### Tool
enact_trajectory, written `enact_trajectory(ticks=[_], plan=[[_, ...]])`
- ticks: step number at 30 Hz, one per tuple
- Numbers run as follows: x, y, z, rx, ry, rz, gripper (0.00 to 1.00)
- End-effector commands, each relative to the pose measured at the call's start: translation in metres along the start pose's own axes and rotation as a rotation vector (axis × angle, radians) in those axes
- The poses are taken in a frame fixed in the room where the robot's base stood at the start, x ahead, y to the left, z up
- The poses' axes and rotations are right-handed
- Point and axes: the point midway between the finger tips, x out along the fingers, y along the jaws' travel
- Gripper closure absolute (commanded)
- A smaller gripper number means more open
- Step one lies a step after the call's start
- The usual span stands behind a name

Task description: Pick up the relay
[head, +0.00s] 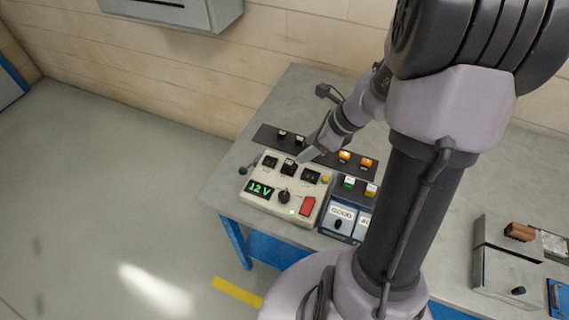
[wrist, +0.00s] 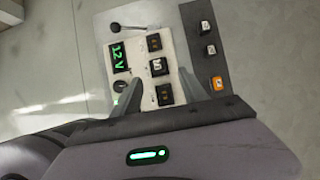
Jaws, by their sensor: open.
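A black relay (head: 289,167) appears to sit in the middle socket of the cream tester panel (head: 263,204). In the wrist view the same dark block (wrist: 160,66) with a pale mark shows just beyond my fingertips. My gripper (head: 304,156) is over the back of the panel. In the wrist view its two fingers (wrist: 159,76) are spread apart with nothing held between them. The fingers point toward the middle of the socket row. I cannot tell the exact height of the fingertips above the relay.
Green and yellow blocks stand right of the panel, above a GOOD bin (head: 341,213). A small lever (wrist: 127,28) stands beside the panel. Grey bench top (head: 309,91) is clear behind.

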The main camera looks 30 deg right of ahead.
Motion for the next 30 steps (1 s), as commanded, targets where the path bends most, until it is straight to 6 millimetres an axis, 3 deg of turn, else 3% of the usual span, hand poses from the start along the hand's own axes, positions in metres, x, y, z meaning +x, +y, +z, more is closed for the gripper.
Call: enact_trajectory(ticks=[1, 3, 8, 15, 22, 30], plan=[[0.018, 0.001, -0.003, -0.001, 0.0, 0.003, 0.49], [0.029, 0.001, -0.002, -0.002, 0.0, 0.002, 0.49], [0.042, 0.001, -0.001, -0.002, 0.0, 0.0, 0.49], [0.087, 0.006, -0.006, -0.004, 0.0, 0.003, 0.49], [0.088, 0.005, -0.003, -0.003, 0.0, -0.001, 0.49], [0.088, 0.005, -0.003, -0.003, 0.0, 0.0, 1.0]])
